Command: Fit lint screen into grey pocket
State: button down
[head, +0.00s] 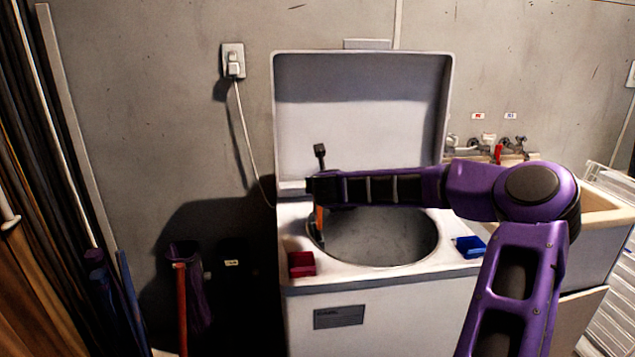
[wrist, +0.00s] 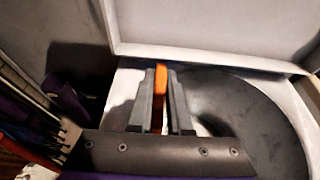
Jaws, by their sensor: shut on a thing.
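My gripper (head: 319,236) points down over the left side of the washer's round opening. In the wrist view my gripper (wrist: 160,88) is shut on a narrow orange piece, which I take to be the lint screen (wrist: 161,78). Its orange part also shows in the head view (head: 319,216), upright between the fingers. The rest of it is hidden by the fingers. I cannot make out a grey pocket; a red box (head: 302,264) sits on the washer top at front left and a blue box (head: 470,247) at the right.
The washer (head: 385,278) stands with its lid (head: 362,120) raised behind the opening. A cord (head: 246,135) hangs from the wall outlet at left. A sink (head: 600,210) stands at right, and long poles lean at far left.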

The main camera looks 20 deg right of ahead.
jog(key=shift+f+b, duration=0.9)
jog(key=shift+f, duration=1.35)
jog(key=c, duration=0.8)
grip_release()
jog(key=shift+o, duration=0.2)
jog(key=p+v, duration=0.2)
jog(key=v, duration=1.5)
jog(key=shift+s+p, duration=0.25)
jog(key=shift+p, duration=0.15)
